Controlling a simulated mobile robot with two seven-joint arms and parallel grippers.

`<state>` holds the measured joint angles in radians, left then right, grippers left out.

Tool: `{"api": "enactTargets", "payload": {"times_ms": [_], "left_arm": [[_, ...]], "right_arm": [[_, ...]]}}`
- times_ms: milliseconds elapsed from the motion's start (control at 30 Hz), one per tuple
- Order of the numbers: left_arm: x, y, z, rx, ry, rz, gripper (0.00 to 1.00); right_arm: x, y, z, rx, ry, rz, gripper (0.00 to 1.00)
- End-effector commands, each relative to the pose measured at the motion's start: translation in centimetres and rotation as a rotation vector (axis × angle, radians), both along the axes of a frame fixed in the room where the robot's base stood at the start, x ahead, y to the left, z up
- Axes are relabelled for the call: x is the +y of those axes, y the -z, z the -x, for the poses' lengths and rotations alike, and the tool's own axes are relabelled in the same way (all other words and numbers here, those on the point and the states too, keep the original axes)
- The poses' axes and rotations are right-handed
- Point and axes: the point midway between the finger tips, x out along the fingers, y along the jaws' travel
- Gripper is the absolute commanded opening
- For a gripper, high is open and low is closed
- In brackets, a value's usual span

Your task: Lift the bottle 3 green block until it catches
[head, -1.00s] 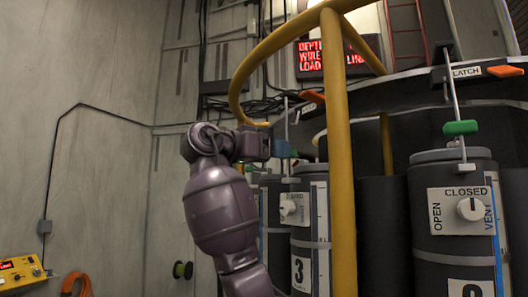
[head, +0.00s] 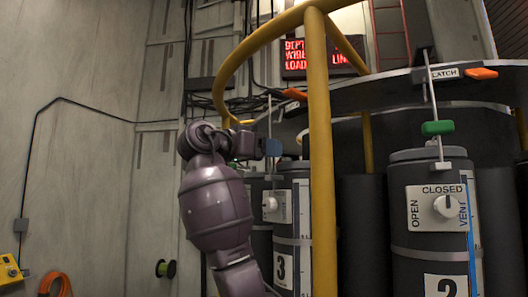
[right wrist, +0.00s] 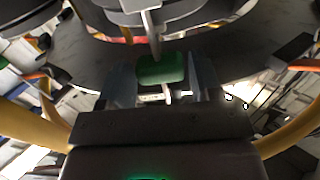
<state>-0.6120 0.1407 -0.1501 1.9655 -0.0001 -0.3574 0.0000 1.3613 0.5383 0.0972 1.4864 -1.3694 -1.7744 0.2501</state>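The bottle 3 green block (right wrist: 160,69) shows in the right wrist view, between the two fingers of my right gripper (right wrist: 162,84). The fingers stand close along both its sides, and I cannot tell whether they press on it. In the head view my right gripper (head: 272,147) is at the rod above bottle 3 (head: 291,229) and hides the block. Bottle 3 stands upright behind the yellow post, marked with a 3, with a pale knob plate (head: 275,205). My left gripper is not in view.
A yellow rail post (head: 320,170) stands just right of my arm, and its curved rail passes above. Bottle 2 (head: 438,225) stands at the right with its own green block (head: 437,128). An orange latch handle (head: 481,73) and a red-lettered sign (head: 322,57) are higher up.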

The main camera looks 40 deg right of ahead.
Motion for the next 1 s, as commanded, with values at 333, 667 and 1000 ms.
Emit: {"api": "enactTargets", "payload": {"times_ms": [333,667,1000], "left_arm": [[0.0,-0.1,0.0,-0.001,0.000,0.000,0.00],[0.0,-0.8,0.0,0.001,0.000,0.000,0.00],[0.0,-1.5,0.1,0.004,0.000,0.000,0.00]], "right_arm": [[0.0,0.0,0.0,0.000,0.000,0.000,0.15],[0.0,-1.3,0.0,0.000,0.000,0.000,0.15],[0.0,-2.7,0.0,-0.001,0.000,0.000,0.15]]}}
